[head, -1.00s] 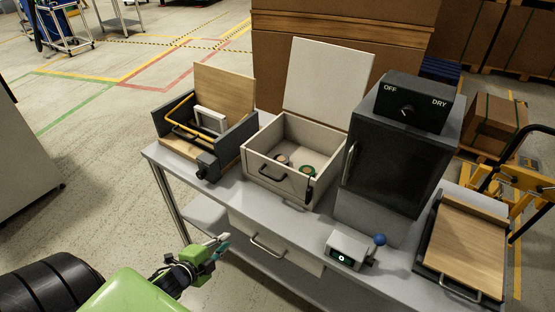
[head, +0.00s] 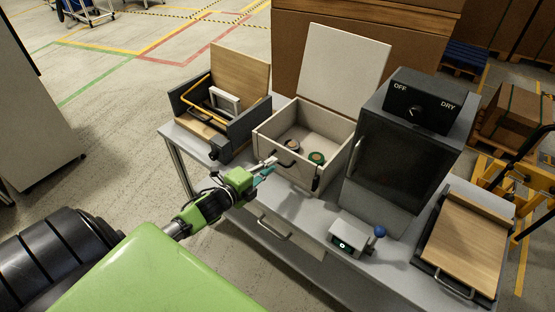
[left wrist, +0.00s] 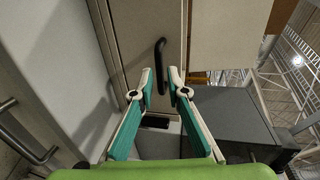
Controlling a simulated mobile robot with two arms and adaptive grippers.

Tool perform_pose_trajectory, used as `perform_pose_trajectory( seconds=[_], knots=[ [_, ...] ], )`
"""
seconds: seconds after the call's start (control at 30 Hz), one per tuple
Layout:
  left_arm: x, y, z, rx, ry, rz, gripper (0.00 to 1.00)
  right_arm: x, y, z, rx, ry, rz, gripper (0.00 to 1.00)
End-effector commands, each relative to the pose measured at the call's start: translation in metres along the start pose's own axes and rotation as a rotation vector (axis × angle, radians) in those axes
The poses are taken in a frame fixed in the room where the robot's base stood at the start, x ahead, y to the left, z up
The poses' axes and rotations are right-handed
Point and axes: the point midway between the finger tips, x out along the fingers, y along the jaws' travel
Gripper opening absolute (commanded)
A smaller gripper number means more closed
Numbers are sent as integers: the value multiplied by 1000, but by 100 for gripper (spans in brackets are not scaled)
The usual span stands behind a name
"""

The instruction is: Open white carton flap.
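The white carton (head: 267,147) stands in the middle of the workbench. Its flap (head: 341,68) is raised and leans back at the rear edge. A dark handle (head: 285,164) is on the carton's front wall. My left gripper (head: 267,167) is at the front left of the carton, close to this handle. In the left wrist view its fingers (left wrist: 160,77) are apart and empty, with the dark handle (left wrist: 160,57) just beyond and between the tips. Contact cannot be told. My right gripper is out of view.
A dark box with a wooden lid (head: 241,66) stands left of the carton. A dark OFF/DRY cabinet (head: 399,155) stands right of it. A drawer handle (head: 274,230) sticks out below.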

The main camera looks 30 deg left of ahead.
Motion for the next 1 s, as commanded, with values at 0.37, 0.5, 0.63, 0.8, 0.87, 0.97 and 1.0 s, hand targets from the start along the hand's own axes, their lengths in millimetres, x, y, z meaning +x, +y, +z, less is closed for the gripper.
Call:
perform_pose_trajectory(
  seconds=[0.37, 0.5, 0.63, 0.8, 0.87, 0.97, 1.0],
  knots=[
    [40, 0, 0, -1, 0, 1, 15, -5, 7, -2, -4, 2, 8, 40],
    [43, 0, 0, -1, 0, 0, 15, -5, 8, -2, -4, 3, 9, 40],
    [42, 0, 0, -1, 0, 1, 15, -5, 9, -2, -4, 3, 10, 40],
    [42, 0, 0, -1, 0, 1, 0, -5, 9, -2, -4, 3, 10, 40],
    [42, 0, 0, -1, 0, 1, 0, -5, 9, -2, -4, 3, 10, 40],
    [42, 1, 0, -2, 0, 0, 0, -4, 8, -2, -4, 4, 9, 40],
    [42, 2, 0, -2, 0, -3, 0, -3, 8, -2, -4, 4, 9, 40]
  ],
)
